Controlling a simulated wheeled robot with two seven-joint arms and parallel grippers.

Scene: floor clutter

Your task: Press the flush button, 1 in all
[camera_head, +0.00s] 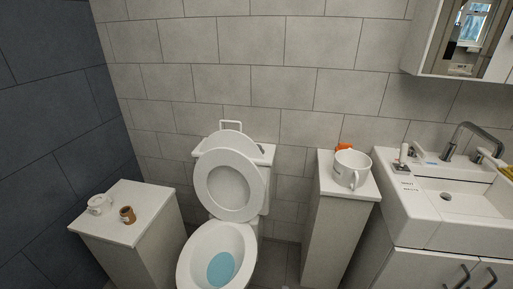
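A white toilet (199,244) stands in the lower middle with its lid and seat raised (229,187) and blue water in the bowl. Its tank (264,155) stands behind the raised lid, against the tiled wall, and the lid hides much of it. I cannot make out a flush button clearly; a small dark spot shows on the tank top near its right end. Neither of my grippers is in view.
A white cabinet (150,198) at left bears a white cup (98,204) and a brown cup (127,214). A narrow cabinet (335,215) at right bears a large white mug (351,168) and an orange thing (344,147). A sink (440,232) is at far right.

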